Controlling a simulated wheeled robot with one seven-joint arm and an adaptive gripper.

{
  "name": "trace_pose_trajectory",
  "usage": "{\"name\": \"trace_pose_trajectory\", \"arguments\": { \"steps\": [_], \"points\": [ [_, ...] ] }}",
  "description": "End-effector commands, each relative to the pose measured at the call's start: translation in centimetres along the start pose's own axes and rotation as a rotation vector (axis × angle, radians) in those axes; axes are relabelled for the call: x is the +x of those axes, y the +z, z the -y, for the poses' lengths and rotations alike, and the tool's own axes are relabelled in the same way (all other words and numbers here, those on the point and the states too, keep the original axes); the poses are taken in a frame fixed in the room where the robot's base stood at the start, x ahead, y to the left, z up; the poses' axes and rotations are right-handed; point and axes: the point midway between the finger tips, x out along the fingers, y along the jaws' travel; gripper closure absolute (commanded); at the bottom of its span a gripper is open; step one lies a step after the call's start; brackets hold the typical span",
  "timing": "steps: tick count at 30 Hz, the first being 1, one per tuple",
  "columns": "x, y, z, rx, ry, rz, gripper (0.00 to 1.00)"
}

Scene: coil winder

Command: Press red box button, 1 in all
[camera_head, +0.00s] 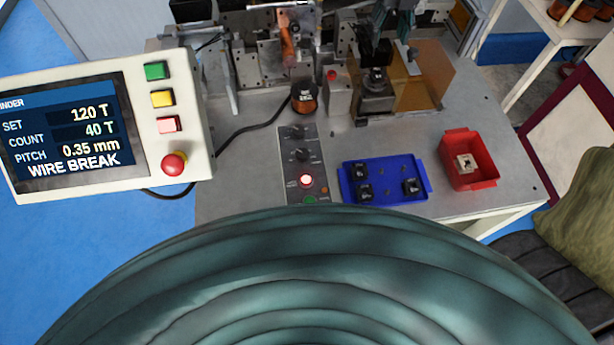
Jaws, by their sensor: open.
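A small light-grey box (338,97) stands on the machine bench, right of a copper-coloured spool. A round red button (332,75) sits on its top. The control panel at the left also has a square red button (168,125) below a green and a yellow one, and a large red mushroom button (174,164). A lit red button (306,180) is on the grey strip at the front of the bench. My gripper is not in view, so its place relative to these buttons cannot be told.
The panel screen (72,135) reads WIRE BREAK. A blue tray (385,199) with several black parts and a red bin (455,145) lie on the bench (240,185). Winding machinery stands behind. A dark ribbed shape covers the bottom of the view.

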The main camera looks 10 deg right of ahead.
Motion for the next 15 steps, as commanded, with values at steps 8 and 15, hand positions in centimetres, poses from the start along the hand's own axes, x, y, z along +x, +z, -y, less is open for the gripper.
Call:
{"name": "trace_pose_trajectory", "arguments": {
  "steps": [8,15],
  "points": [
    [0.0,0.0,0.0,0.0,0.0,0.0,1.0],
    [0.0,0.0,0.0,0.0,0.0,0.0,1.0]
  ]
}}
